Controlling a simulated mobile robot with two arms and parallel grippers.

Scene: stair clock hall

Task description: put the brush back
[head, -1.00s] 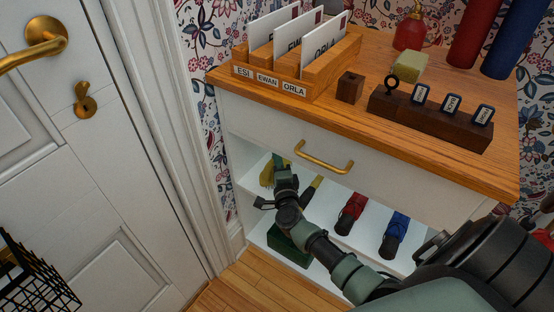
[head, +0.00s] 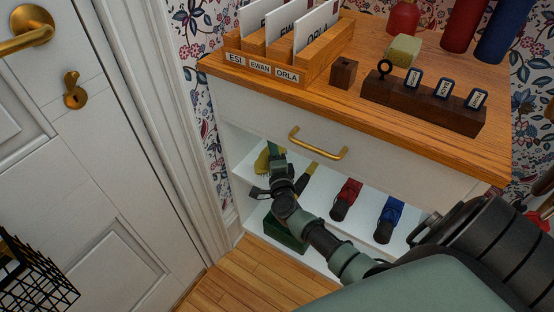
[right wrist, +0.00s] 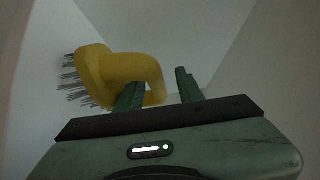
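The yellow brush (head: 263,159) is at the left end of the white upper shelf inside the cabinet. In the right wrist view the brush (right wrist: 100,75) shows grey bristles pointing left and a curved yellow handle. My right gripper (head: 276,152) reaches into the shelf opening from the front, beside the brush. In the right wrist view my right gripper (right wrist: 158,92) has its fingers apart. The left finger overlaps the handle, and a gap shows between the handle and the right finger. Whether a finger touches the handle I cannot tell. My left gripper is out of view.
A green box (head: 286,234) sits below. The drawer with a brass handle (head: 318,144) is shut above. A wire basket (head: 35,278) stands at lower left.

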